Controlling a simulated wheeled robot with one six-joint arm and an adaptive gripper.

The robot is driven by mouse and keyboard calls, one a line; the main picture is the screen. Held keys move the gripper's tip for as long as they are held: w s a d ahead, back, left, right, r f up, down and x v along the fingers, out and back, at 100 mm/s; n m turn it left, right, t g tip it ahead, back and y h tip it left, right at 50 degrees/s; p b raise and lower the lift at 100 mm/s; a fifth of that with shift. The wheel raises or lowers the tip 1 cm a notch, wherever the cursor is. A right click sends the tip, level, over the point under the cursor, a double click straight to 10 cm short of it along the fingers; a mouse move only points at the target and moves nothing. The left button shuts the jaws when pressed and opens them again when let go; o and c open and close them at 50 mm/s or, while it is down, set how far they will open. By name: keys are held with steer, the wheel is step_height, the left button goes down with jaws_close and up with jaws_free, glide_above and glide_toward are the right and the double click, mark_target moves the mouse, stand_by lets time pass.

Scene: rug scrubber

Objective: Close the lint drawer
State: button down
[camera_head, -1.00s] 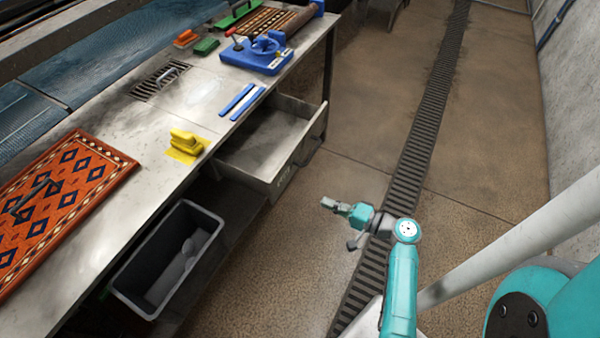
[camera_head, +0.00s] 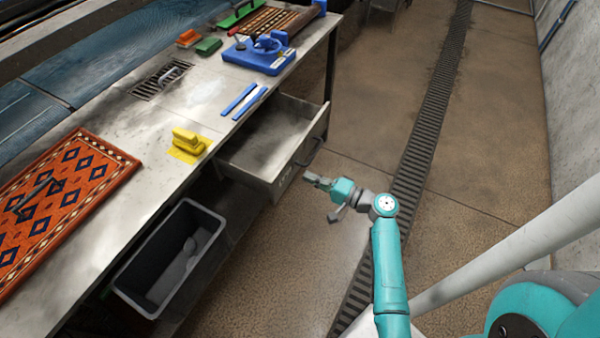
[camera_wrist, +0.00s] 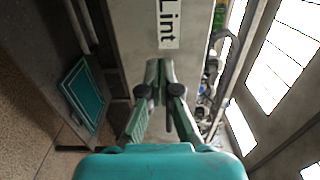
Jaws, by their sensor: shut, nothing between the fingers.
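The lint drawer (camera_head: 268,150) is a grey metal drawer pulled out from under the bench, open toward the right in the head view. Its inside looks empty. Its front panel (camera_wrist: 130,42) fills the middle of the wrist view and bears a white "Lint" label (camera_wrist: 169,24). A dark bar handle (camera_head: 311,150) is on the front. My gripper (camera_head: 311,180) is shut and empty, close to the front panel near its lower end in the head view. In the wrist view my gripper's fingertips (camera_wrist: 159,66) point at the panel just below the label; I cannot tell whether they touch it.
The metal bench (camera_head: 150,190) carries a patterned rug (camera_head: 60,205), a yellow brush (camera_head: 188,140), blue strips (camera_head: 238,99) and a blue device (camera_head: 258,55). A grey bin (camera_head: 172,258) stands below the bench. The floor right of the drawer is clear, with a drain grate (camera_head: 425,140).

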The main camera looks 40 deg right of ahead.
mark_target(292, 170)
steer(key=shift+x, duration=1.9)
steer(key=x, duration=1.9)
steer(key=shift+w+f, duration=0.1)
steer(key=shift+f, duration=0.05)
steer(key=shift+w+a, duration=0.1)
steer(key=shift+w, duration=0.3)
steer(key=shift+r, duration=0.25)
